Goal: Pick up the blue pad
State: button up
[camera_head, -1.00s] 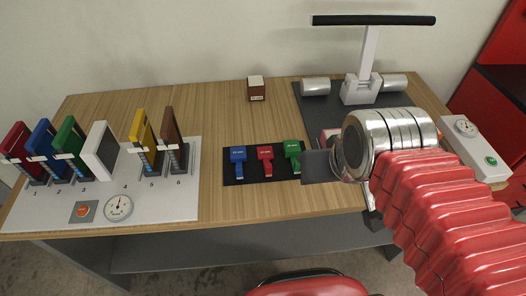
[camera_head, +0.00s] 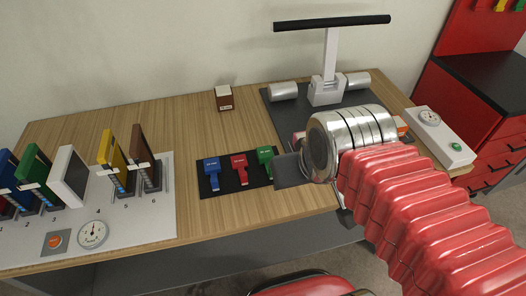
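On the black mat (camera_head: 240,186) lies a small blue piece with a handle-like tab (camera_head: 212,170), beside a red one (camera_head: 239,165) and a green one (camera_head: 265,158). A taller blue panel (camera_head: 6,168) stands in the numbered rack at the far left, partly cut off by the picture edge. I cannot tell which blue thing is the pad. My gripper (camera_head: 291,168) is at the right end of the black mat, close to the green piece and apart from both blue things. Only a dark flat part of it shows; the silver wrist hides the rest.
The rack board (camera_head: 150,215) holds several upright panels, a gauge (camera_head: 93,234) and a red button (camera_head: 55,241). A white press with a black bar (camera_head: 327,88) stands behind my arm. A white gauge box (camera_head: 440,136) is at right.

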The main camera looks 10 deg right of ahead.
aim_at(212, 166)
jog(key=u, duration=0.15)
jog(key=k, duration=1.25)
jog(key=z, duration=0.65)
jog(key=i, duration=1)
